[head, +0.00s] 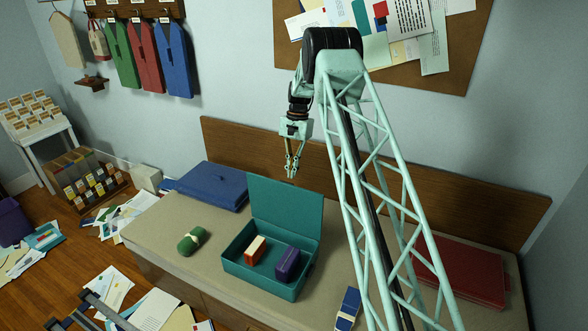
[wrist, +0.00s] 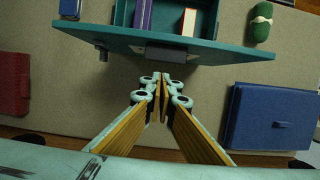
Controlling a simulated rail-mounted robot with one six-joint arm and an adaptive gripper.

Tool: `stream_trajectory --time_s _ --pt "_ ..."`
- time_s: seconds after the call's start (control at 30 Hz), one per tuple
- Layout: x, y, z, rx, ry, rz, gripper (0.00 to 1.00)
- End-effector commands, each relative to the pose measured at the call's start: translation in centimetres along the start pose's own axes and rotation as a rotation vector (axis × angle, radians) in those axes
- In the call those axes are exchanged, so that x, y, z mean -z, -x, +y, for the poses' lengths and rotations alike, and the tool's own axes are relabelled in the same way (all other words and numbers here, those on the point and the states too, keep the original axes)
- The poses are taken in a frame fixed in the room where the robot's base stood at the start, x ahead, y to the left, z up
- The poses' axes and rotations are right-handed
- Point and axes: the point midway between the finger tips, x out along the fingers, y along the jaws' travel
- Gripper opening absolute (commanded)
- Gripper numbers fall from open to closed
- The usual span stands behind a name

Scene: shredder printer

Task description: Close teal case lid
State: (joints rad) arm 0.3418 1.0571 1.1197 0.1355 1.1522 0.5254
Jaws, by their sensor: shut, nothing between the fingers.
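The teal case (head: 265,284) lies open on the bench, with its lid (head: 285,207) standing roughly upright at the back. Inside the case are an orange-and-white box (head: 255,250) and a purple box (head: 287,263). My gripper (head: 291,174) is shut and empty, near the lid's top edge in the head view. In the wrist view my fingertips (wrist: 162,84) point toward the lid (wrist: 205,49), on the side away from the case's inside. A small gap shows between the tips and the lid's dark plate (wrist: 165,54). The case's front latch cannot be made out.
On the beige bench (head: 160,229), a blue case (head: 212,186) and green roll (head: 191,241) lie left. A red case (head: 460,270) and blue-and-white item (head: 348,308) lie right. A wooden backboard (head: 236,139) runs behind. Papers (head: 112,285) litter the floor.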

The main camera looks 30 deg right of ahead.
Motion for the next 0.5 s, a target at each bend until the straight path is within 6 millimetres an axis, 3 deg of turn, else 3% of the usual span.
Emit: stream_trajectory --time_s 0.2,0.5 --pt "-1.4 -0.5 0.0 -0.001 0.000 -0.001 0.00" --pt "-1.9 -0.6 0.1 -0.001 -0.001 -0.001 0.00"
